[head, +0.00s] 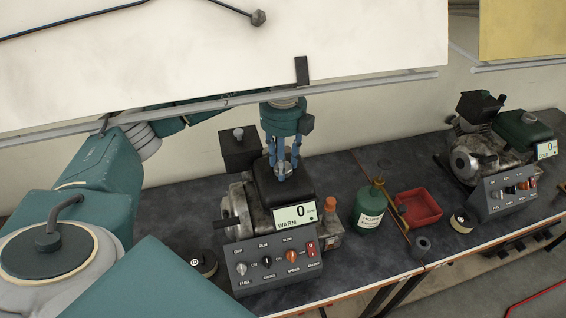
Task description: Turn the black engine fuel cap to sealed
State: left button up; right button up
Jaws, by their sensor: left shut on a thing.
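The black engine stands on the dark bench at the centre, with its black fuel tank (300,192) on top. My left gripper (283,174) points straight down over this tank, its blue fingers closed around the fuel cap. The cap is mostly hidden by the fingers, so I cannot tell how far it is turned. The engine's display (295,215) reads 0 and WARM. Its control panel (270,262) has FUEL, choke and speed knobs and a red switch. My right gripper is not in view.
Right of the engine are a small bottle with an orange cap (329,224), a green canister (369,208) and a red tray (418,208). A second engine with a green tank (523,128) stands at the far right. A white board overhangs the back.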

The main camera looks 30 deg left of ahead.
pick_arm(q)
jog(key=shift+w+a+r, duration=0.15)
jog(key=shift+w, duration=0.05)
jog(key=m+b, duration=0.2)
jog(key=m, duration=0.1)
jog(key=shift+w+b, duration=0.1)
jog(key=shift+b, duration=0.3)
jog(key=m+b, duration=0.2)
jog(key=m, duration=0.3)
jog(key=m+b, duration=0.2)
jog(key=m, duration=0.2)
jog(key=shift+m, duration=0.3)
jog(key=m, duration=0.1)
jog(key=m+b, duration=0.1)
jog(key=m, duration=0.2)
jog(key=shift+d+r+b, duration=0.1)
jog(key=shift+d+b, duration=0.15)
jog(key=shift+b, duration=0.1)
jog(key=shift+m, duration=0.3)
